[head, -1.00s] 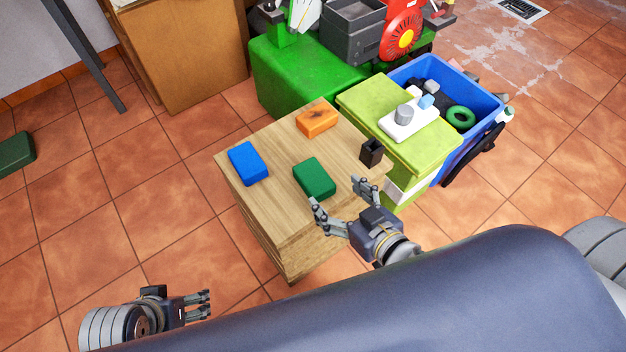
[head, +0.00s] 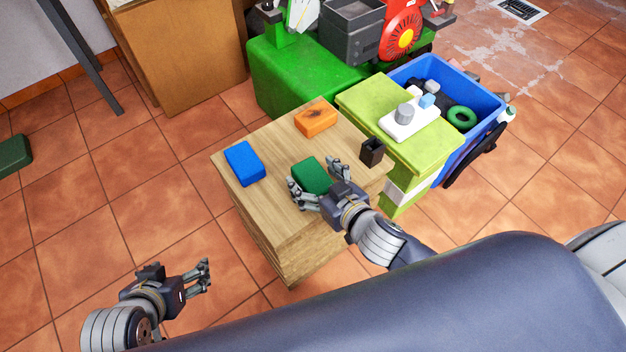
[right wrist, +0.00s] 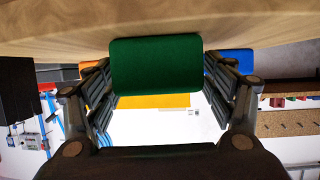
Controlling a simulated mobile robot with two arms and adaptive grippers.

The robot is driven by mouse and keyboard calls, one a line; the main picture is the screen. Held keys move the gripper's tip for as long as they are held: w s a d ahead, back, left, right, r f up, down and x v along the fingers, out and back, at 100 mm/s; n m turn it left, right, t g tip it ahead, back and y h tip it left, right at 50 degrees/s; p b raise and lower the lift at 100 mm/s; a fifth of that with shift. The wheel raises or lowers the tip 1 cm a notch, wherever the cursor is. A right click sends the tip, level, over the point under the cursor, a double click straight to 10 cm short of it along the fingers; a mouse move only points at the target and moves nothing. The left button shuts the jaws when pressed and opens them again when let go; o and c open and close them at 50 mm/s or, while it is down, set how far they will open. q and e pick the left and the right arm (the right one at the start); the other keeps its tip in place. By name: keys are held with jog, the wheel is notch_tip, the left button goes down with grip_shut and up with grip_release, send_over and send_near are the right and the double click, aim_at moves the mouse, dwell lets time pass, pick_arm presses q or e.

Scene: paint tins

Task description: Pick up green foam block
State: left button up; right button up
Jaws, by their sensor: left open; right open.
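The green foam block (head: 311,174) lies on the wooden table top (head: 270,215), near its front right part. My right gripper (head: 318,178) is open, with its fingers reaching around the block from the front in the head view. In the right wrist view the green block (right wrist: 156,64) sits between the two open fingers, with a finger at each side; I cannot tell whether they touch it. My left gripper (head: 203,276) is open and empty, over the floor at the lower left, well away from the table.
A blue block (head: 245,163) lies at the left of the table top and an orange block (head: 316,118) at the back. A small dark holder (head: 371,151) stands at the right edge. A yellow-green cabinet (head: 365,112) and blue bin (head: 487,100) stand beyond.

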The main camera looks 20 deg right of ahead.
jog(key=shift+w+a+f, duration=0.1)
jog(key=shift+w+f, duration=0.05)
jog(key=shift+w, duration=0.2)
jog(key=c, duration=1)
